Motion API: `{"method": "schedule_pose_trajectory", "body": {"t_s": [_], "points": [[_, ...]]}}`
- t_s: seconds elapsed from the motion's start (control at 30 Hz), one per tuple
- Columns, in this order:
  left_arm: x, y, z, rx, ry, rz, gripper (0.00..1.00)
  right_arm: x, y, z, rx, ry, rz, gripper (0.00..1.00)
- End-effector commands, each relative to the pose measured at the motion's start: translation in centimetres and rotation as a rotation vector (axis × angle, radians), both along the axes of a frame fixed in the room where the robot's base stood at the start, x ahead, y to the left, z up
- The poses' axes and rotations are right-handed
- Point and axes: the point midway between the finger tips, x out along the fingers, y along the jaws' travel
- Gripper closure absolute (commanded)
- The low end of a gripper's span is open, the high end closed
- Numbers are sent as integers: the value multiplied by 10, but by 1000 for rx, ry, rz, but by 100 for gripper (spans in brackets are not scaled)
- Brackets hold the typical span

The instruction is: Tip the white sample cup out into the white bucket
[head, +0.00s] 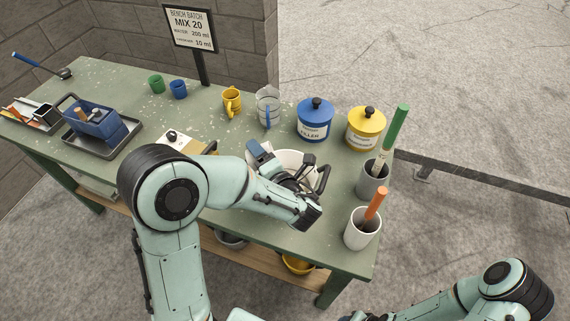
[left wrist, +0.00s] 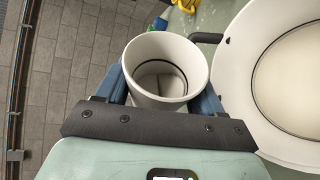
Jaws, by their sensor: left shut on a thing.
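The white sample cup (left wrist: 143,60) is between the two blue fingers of my left gripper (left wrist: 161,92) in the left wrist view. Its mouth faces the camera, showing a dark ring and a pale bottom; I cannot tell what it holds. The white bucket (left wrist: 239,75) is just right of the cup there, with a pale inside and a thin dark ring. In the head view my left gripper (head: 272,160) is at the bucket (head: 310,158) and hides much of it.
A blue lidded tub (head: 314,122) and a yellow lidded tub (head: 365,130) stand behind the bucket. A grey pot (head: 373,182) and a white pot (head: 360,231) with brushes stand right.

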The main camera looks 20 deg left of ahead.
Motion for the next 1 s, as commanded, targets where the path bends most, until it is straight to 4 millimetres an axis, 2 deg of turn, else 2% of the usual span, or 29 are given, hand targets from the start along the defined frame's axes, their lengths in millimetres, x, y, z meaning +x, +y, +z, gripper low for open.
{"method": "schedule_pose_trajectory", "body": {"t_s": [0.67,1.0], "points": [[7,-10,5,78,49,-1,62,21,0,17,0,-24,1,49],[7,-11,6,115,75,-1,62,20,0,16,0,-22,0,49]]}}
